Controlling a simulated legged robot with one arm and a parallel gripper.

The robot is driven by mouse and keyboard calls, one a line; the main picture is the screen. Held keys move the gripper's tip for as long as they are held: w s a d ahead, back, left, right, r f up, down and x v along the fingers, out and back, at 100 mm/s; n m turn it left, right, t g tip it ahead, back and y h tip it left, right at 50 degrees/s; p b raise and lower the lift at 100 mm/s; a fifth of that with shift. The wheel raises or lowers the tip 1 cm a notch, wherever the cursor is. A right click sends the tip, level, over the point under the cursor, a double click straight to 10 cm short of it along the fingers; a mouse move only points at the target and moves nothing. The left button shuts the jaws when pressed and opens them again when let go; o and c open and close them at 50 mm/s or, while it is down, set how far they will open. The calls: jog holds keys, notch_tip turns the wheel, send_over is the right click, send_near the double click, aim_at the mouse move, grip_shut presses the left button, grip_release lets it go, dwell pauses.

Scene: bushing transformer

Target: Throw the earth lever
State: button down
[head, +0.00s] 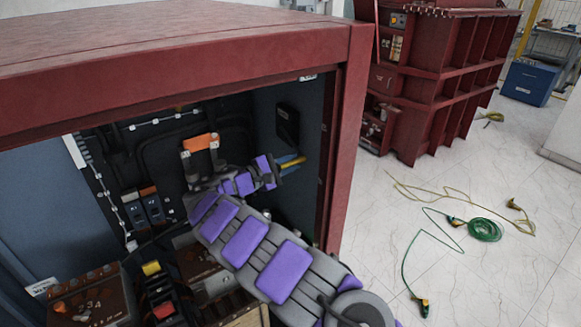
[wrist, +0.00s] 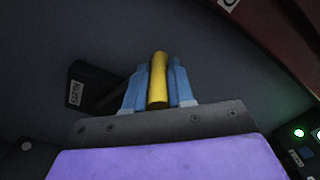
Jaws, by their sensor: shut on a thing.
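The earth lever shows as a yellow handle (wrist: 157,88) in the wrist view, upright between the two blue fingers of my gripper (wrist: 159,72). The fingers are shut on it from both sides. A black box (wrist: 95,88) with a small white label, hard to read but seeming to say EARTH, sits just left and partly behind the fingers. In the head view my gripper (head: 289,164) is inside the red cabinet, near its right inner wall, with the yellow handle (head: 296,162) at its tip. The lever's base is mostly hidden.
The red cabinet frame (head: 345,140) stands close right of my arm. An orange handle (head: 200,142) and switches (head: 144,206) are on the cabinet's back wall. A brown terminal box (head: 95,300) is at lower left. Green cable (head: 484,230) lies on the floor outside.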

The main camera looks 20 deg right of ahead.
jog(key=shift+w+a+f+m+b, duration=0.1)
jog(key=shift+w+f+m+b, duration=0.15)
jog(key=shift+f+m+b, duration=0.25)
jog(key=shift+w+a+f+m+b, duration=0.1)
jog(key=shift+w+f+m+b, duration=0.1)
jog(key=shift+f+m+b, duration=0.3)
jog(key=shift+f, duration=0.15)
jog(key=c, duration=1)
grip_release()
jog(key=shift+w, duration=0.1)
jog(key=p+v, duration=0.2)
jog(key=v, duration=1.5)
jog(key=shift+a+p, duration=0.2)
jog(key=shift+p, duration=0.2)
